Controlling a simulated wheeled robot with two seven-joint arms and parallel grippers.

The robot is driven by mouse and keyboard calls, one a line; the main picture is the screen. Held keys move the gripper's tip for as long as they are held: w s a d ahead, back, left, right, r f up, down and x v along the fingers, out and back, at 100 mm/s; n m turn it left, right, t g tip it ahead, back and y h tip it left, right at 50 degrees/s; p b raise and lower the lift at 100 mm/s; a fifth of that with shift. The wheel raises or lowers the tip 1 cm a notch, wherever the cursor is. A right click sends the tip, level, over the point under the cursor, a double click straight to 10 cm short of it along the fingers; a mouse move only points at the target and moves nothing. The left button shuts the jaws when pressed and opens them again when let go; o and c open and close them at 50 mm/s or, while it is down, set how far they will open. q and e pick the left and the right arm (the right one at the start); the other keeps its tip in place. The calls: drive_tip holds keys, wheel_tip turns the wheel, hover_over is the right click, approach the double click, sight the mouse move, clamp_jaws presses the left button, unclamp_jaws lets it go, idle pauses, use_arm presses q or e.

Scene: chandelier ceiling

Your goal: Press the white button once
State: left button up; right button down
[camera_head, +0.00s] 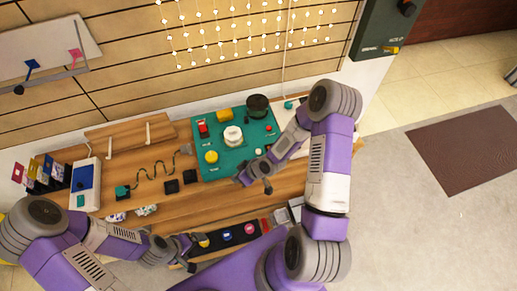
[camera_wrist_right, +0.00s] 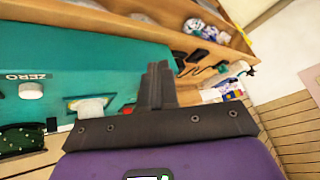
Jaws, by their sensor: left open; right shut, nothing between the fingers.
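A large round white button (camera_head: 233,135) sits near the middle of the teal panel (camera_head: 217,174) on the wooden table. My right gripper (camera_head: 254,183) is shut and empty, to the lower right of the button and apart from it. In the right wrist view its closed fingers (camera_wrist_right: 158,84) point over the teal panel (camera_wrist_right: 120,52) and the wood. A white knob (camera_wrist_right: 31,90) by a "ZERO" label is at the left there; I cannot tell whether it is the same button. My left gripper (camera_head: 192,250) is open near the table's front edge.
The panel also carries a yellow button (camera_head: 211,157), a red switch (camera_head: 203,128) and a black cylinder (camera_head: 257,105). A dark strip with coloured buttons (camera_head: 229,236) lies at the front. A blue-and-white box (camera_head: 86,186) stands at the left.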

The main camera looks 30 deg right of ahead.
drive_tip(key=w+d+r+n+t+p, duration=0.1)
drive_tip(key=w+d+r+n+t, duration=0.1)
drive_tip(key=w+d+r+n, duration=0.45)
drive_tip(key=r+n+t+h, duration=0.1)
drive_tip(key=r+n, duration=0.1)
drive_tip(key=n, duration=0.1)
hover_over(260, 152)
drive_tip(key=shift+p, duration=0.3)
drive_tip(key=shift+f, duration=0.15)
wheel_tip(260, 152, down, 8)
drive_tip(key=b, duration=0.7)
drive_tip(key=shift+b, duration=0.4)
drive_tip(key=shift+f+b, duration=0.35)
drive_tip(key=shift+f+b, duration=0.3)
drive_tip(key=shift+f, duration=0.1)
